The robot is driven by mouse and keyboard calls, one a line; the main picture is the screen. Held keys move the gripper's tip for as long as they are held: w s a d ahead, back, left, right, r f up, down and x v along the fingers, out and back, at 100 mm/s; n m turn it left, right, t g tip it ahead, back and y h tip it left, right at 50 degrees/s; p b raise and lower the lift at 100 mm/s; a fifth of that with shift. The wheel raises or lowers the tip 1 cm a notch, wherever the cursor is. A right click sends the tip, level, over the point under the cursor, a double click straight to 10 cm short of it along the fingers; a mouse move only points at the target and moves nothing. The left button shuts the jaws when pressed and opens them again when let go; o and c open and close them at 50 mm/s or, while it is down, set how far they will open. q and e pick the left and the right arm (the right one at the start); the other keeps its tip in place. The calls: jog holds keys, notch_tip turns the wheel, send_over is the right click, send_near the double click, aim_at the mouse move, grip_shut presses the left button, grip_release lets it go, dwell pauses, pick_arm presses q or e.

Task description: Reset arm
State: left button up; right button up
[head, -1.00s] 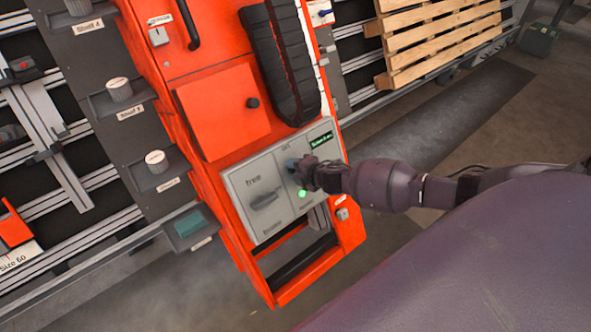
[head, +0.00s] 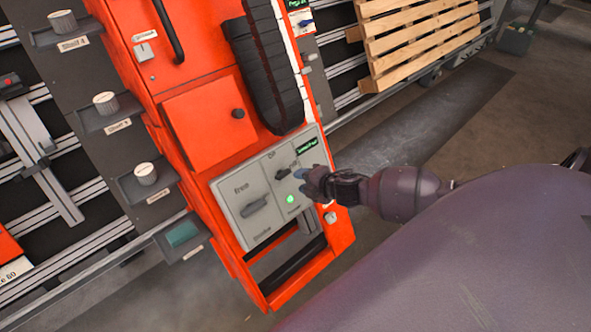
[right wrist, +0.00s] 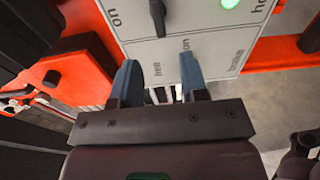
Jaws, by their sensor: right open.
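The grey control panel (head: 236,213) is on the orange machine. It bears a left rotary switch (head: 254,206) under the word "free", a smaller dark right switch (head: 283,174), a lit green lamp (head: 290,199) and a small green-text display (head: 306,147). My right gripper (head: 303,177) is just right of the dark switch in the head view. In the right wrist view my right gripper (right wrist: 161,78) has its two blue fingers apart with nothing gripped between them. The dark switch (right wrist: 158,15) shows ahead of the fingertips, clear of them, near the green lamp (right wrist: 229,3). My left gripper is out of view.
Shelf knobs (head: 145,173) line a dark post at left. A wooden pallet (head: 415,40) is at upper right. Open floor (head: 440,110) is right of the machine.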

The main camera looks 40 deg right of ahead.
jog(key=shift+s+d+r, duration=0.1)
jog(key=shift+s+r, duration=0.15)
jog(key=shift+s, duration=0.2)
dwell(0.4)
jog(key=s+a+r+m, duration=0.2)
jog(key=s+a+m, duration=0.4)
jog(key=a+m, duration=0.4)
jog(key=s+f+m+h, duration=0.1)
jog(key=s+f+m, duration=0.1)
jog(key=s, duration=0.3)
jog(key=s+f+m, duration=0.1)
jog(key=s+m, duration=0.3)
jog(key=s, duration=0.1)
jog(key=s+a+f+m+g+h, duration=0.1)
jog(key=s+f+m, duration=0.1)
jog(key=s, duration=0.3)
jog(key=shift+s+f+m+h, duration=0.2)
jog(key=shift+f+m+h, duration=0.1)
jog(key=shift+f+m, duration=0.1)
